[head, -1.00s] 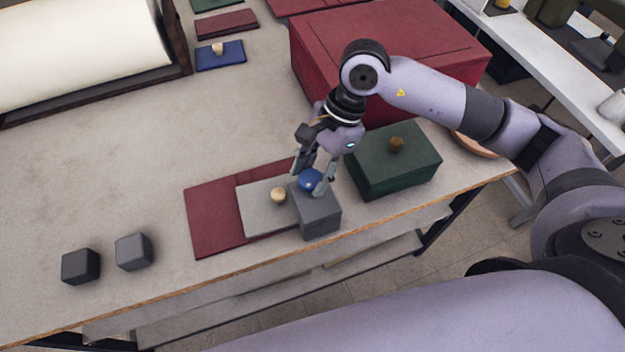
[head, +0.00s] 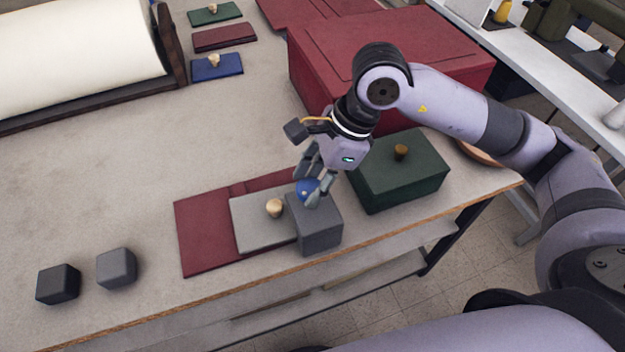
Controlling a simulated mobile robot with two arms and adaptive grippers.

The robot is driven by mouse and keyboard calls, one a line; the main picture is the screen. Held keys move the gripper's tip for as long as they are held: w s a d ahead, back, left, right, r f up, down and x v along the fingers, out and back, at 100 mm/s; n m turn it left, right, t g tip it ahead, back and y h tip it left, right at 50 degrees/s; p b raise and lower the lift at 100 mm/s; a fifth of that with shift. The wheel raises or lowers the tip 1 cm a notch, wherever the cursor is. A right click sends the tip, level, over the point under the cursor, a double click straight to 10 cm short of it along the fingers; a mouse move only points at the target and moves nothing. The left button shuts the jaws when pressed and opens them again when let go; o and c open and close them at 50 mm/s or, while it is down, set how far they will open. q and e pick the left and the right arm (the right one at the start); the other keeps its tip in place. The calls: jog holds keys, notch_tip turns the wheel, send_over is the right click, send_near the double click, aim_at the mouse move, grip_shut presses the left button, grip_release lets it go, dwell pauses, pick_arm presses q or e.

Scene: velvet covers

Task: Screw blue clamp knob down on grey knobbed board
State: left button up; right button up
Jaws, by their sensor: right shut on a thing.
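The blue clamp knob (head: 306,188) sits on top of a grey block (head: 317,229) at the right end of the grey board (head: 252,233). The board lies flat on a dark red velvet sheet (head: 203,235) and carries a small cream knob (head: 275,207). My right gripper (head: 310,186) comes down from above and is shut on the blue knob, its fingers on either side of it. The fingers hide part of the knob, and its underside is out of sight. My left gripper is not in view.
A green box (head: 398,176) with a brown knob stands right of the grey block, close to my wrist. A large red box (head: 335,70) is behind. Dark (head: 58,284) and grey (head: 117,267) cubes sit at left. The table's front edge is near. The middle left is clear.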

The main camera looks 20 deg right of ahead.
jog(key=o, duration=1.1)
jog(key=shift+o, duration=0.2)
jog(key=v, duration=1.2)
jog(key=shift+a, duration=0.1)
